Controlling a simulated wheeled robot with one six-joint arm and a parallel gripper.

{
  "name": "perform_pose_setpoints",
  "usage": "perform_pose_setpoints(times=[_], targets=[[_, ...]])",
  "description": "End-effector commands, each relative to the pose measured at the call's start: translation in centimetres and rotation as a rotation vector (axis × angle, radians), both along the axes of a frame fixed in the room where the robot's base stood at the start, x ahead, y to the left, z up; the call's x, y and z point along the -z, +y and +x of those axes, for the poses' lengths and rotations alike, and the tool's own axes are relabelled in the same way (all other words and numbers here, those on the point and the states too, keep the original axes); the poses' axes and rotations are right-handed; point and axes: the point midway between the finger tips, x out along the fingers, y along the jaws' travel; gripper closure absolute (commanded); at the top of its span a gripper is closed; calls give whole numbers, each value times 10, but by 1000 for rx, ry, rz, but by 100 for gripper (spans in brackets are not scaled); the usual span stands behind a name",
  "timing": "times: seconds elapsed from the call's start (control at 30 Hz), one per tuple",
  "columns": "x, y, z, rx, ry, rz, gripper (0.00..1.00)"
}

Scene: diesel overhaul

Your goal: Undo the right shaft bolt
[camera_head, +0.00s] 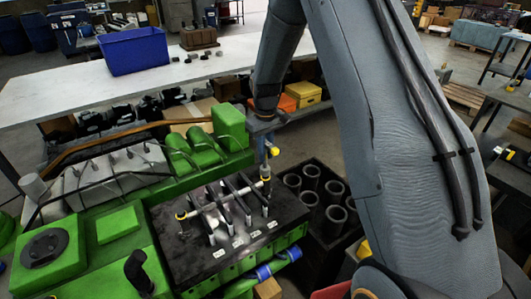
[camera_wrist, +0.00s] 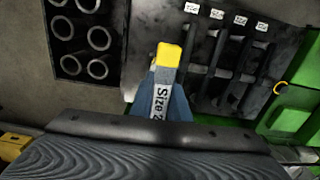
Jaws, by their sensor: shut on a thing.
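My gripper (camera_head: 264,142) is shut on a tool (camera_wrist: 161,97) marked "Size 2", its last characters cut off. The tool has a grey body and a yellow end. Blue fingers hold it in the wrist view. The right bolt is hidden in the wrist view.
The shaft lies over a dark engine deck (camera_head: 180,259) on the green engine. A dark crate (camera_head: 318,238) of several grey cylinders stands right of it. Behind is a white bench (camera_head: 60,95) with a blue bin (camera_head: 134,52). My arm covers much of the right side.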

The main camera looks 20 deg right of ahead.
Motion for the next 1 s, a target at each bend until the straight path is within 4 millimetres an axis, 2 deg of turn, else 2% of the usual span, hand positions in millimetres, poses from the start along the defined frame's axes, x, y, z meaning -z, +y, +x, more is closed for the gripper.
perform_pose_setpoints(times=[1.0], targets=[[0, 1, -1, 738, -1, 0, 100]])
